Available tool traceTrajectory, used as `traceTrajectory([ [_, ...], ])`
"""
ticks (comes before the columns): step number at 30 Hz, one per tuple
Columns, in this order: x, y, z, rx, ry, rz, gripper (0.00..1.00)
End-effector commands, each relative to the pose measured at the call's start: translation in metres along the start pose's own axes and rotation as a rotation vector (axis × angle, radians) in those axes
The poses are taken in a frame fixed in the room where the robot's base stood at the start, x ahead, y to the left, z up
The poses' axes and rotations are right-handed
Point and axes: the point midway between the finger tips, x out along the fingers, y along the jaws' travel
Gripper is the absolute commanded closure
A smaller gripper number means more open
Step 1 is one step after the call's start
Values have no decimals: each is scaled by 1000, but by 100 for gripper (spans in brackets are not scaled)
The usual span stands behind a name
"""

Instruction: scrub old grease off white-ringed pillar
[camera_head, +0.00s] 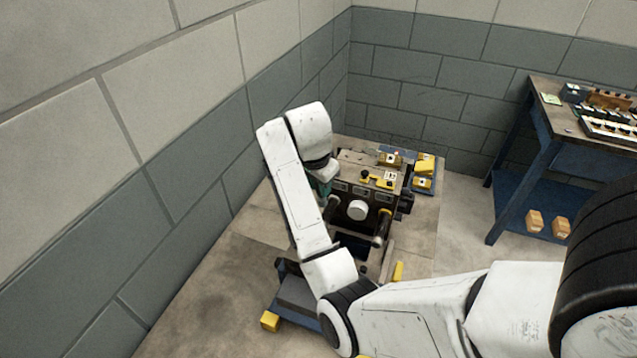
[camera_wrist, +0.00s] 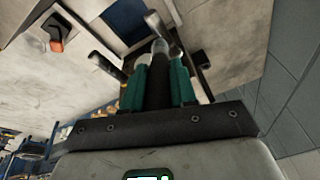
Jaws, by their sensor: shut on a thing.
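My gripper (camera_wrist: 160,80) is shut on a dark, rod-like handle (camera_wrist: 158,88), held between its teal fingers. A grey end of the held tool shows beyond the fingertips; I cannot tell its exact shape. In the head view the teal fingers (camera_head: 322,188) are at the left side of a dark mould block (camera_head: 345,190), partly hidden by my arm. Metal pillars stick out of the block, one at the right (camera_head: 382,226). In the wrist view, pillars show at the left (camera_wrist: 104,64) and top (camera_wrist: 158,25). No white ring is clear on any pillar; contact with the tool cannot be told.
A white disc (camera_head: 357,210) sits on the block's front face. Yellow-and-blue parts (camera_head: 423,172) lie at its back right. A blue bench (camera_head: 560,140) with tools stands at the right, orange blocks (camera_head: 535,220) on its lower shelf. Block walls (camera_head: 190,140) close in left and behind.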

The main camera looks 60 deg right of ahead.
Motion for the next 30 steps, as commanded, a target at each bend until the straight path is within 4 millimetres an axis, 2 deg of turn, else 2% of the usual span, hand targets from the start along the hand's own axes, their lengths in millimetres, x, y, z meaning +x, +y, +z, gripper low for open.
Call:
traceTrajectory([
  [8,15,-4,-11,1,-1,0,100],
  [21,57,-16,-44,0,0,-2,100],
  [30,77,-23,-63,-1,-1,-1,100],
])
